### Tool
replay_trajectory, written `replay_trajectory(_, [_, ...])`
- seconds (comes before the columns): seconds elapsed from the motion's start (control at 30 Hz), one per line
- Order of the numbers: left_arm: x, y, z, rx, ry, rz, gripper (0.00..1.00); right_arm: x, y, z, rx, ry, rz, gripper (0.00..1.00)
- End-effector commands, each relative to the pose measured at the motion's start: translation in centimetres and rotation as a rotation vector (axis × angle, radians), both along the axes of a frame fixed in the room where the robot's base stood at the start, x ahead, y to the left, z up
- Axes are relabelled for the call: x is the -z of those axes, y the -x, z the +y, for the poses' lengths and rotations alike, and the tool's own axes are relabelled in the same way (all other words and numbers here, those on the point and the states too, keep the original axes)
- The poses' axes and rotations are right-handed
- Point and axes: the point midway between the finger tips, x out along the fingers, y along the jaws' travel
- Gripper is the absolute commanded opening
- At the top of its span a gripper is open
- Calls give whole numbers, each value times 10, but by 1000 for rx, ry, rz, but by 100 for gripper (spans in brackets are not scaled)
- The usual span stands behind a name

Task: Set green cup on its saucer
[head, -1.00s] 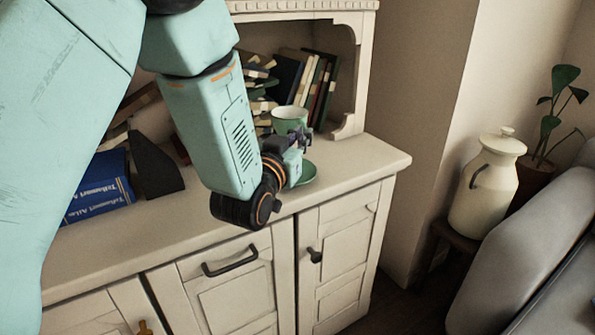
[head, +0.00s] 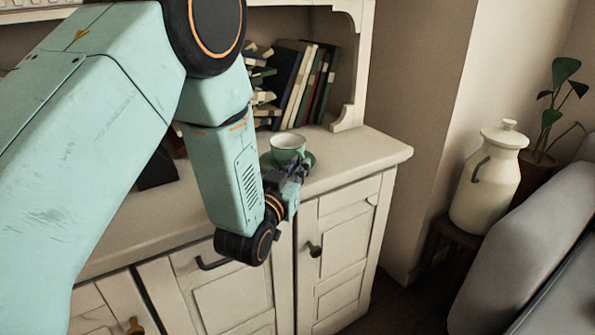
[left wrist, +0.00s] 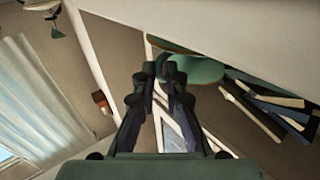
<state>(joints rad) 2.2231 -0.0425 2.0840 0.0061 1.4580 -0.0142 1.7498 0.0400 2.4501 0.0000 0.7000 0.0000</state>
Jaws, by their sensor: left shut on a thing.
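The green cup (head: 287,143), pale inside, is upright over its green saucer (head: 311,159) on the cabinet top. My left gripper (head: 297,168) is at the cup's near side, shut on the cup, and hides part of the cup and saucer. In the left wrist view the fingertips (left wrist: 165,68) meet beside the green cup (left wrist: 205,70); the grasped part is hidden. My right gripper is not in view.
Several books (head: 305,82) lean in the shelf behind the cup. The cabinet top (head: 365,150) is clear to the right of the saucer. A cream jug (head: 487,185) stands on a stool farther right, beside a potted plant (head: 548,120).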

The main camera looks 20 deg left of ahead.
Motion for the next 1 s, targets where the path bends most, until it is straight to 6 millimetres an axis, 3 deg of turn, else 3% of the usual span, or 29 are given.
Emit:
replay_trajectory(0.47, [5,-1,1,-1,0,-3,0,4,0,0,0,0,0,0])
replay_trajectory(0.5, [5,-1,1,0,0,-2,12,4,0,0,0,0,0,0])
replay_trajectory(0.73, [5,-1,1,0,0,-1,32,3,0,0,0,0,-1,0])
replay_trajectory(1.0, [5,-1,0,0,0,-1,34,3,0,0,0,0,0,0])
